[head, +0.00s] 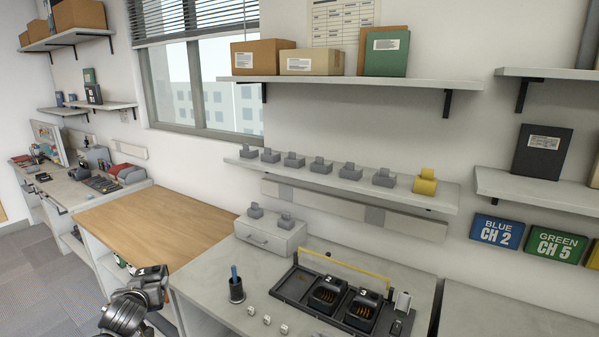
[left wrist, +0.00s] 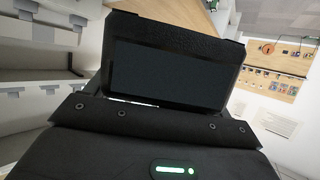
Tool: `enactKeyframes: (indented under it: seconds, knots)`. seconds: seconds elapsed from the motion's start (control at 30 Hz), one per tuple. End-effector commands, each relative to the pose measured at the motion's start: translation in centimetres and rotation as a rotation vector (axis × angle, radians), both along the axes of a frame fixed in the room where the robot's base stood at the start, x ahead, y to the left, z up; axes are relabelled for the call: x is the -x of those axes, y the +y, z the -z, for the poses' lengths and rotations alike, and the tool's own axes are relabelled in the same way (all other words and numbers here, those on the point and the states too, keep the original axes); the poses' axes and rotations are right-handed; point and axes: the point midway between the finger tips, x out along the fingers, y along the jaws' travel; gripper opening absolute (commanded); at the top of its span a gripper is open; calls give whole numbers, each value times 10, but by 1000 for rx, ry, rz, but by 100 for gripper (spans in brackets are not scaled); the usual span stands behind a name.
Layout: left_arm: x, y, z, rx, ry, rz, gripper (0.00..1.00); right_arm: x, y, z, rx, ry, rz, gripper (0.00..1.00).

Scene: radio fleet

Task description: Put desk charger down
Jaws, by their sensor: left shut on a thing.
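My left gripper (head: 154,283) is at the bottom left of the head view, in front of the wooden counter's front edge. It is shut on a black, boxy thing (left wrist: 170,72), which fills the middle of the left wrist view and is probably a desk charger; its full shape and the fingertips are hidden. Two black desk chargers (head: 328,295) (head: 363,309) stand side by side in a dark tray (head: 292,285) on the grey counter, to the right of my gripper. My right gripper is not in view.
The wooden counter top (head: 155,222) is bare. A pen cup (head: 236,291), several small white cubes (head: 267,320) and a grey drawer box (head: 270,238) stand on the grey counter (head: 205,285). A yellow bar (head: 345,269) runs behind the tray. A wall shelf (head: 340,181) hangs above.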

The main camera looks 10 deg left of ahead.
Motion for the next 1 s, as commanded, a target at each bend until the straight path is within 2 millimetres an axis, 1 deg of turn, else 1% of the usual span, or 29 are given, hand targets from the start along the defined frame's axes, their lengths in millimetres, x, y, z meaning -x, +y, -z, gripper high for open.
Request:
enactKeyframes:
  seconds: [0.03,0.2,0.3,0.37,0.5,0.73,0.9,1.0]
  knots:
    - [-6,-19,-7,3,-8,33,50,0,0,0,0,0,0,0]
    - [-16,-79,-26,4,-8,132,50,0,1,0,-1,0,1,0]
    - [-18,-111,-39,9,-9,180,50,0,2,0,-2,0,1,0]
    - [-19,-126,-45,9,-8,204,50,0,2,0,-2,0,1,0]
    - [-17,-161,-66,-2,-8,262,50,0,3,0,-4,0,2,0]
    - [-7,-215,-100,-6,-7,344,50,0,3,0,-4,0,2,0]
    - [0,-238,-115,5,-6,375,50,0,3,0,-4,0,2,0]
    - [4,-249,-123,8,-7,389,50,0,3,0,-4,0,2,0]
